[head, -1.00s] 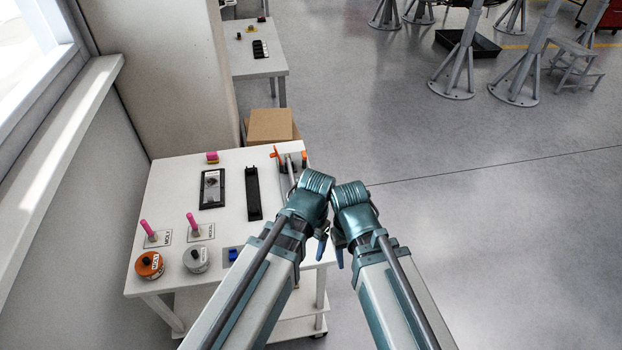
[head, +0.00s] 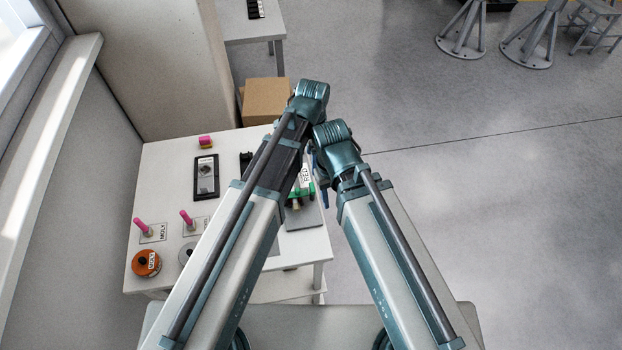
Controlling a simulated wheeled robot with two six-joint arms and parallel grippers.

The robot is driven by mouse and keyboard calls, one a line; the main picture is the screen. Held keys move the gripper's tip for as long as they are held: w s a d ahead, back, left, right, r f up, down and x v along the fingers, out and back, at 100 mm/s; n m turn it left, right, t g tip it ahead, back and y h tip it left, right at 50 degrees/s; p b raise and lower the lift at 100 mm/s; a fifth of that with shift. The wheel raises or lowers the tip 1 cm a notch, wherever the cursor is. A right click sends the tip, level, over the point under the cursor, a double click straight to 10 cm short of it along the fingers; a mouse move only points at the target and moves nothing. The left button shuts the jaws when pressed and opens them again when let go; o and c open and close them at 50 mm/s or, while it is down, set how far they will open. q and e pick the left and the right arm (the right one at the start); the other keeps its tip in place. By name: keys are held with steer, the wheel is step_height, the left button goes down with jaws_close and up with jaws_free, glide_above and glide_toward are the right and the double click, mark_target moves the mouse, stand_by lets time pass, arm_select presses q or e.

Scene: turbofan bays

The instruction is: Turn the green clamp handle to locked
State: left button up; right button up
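A green clamp part (head: 296,203) shows on the right side of the white table, between my two forearms. A white label with dark print (head: 305,178) stands just behind it. Most of the clamp is hidden by my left arm, so I cannot tell how its handle is set. My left arm reaches over the table, and its wrist hides its fingers. My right gripper (head: 325,191) hangs under its wrist at the table's right edge, beside the clamp. A blue finger shows there, but I cannot tell whether it touches the clamp or how wide the fingers are.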

mark_target(312, 187)
arm_select(q)
steer(key=shift+s+f, duration=0.1)
step_height(312, 187, down, 14)
steer(key=b, duration=1.3)
steer(key=shift+b, duration=0.4)
steer(key=shift+r, duration=0.2)
jaws_close()
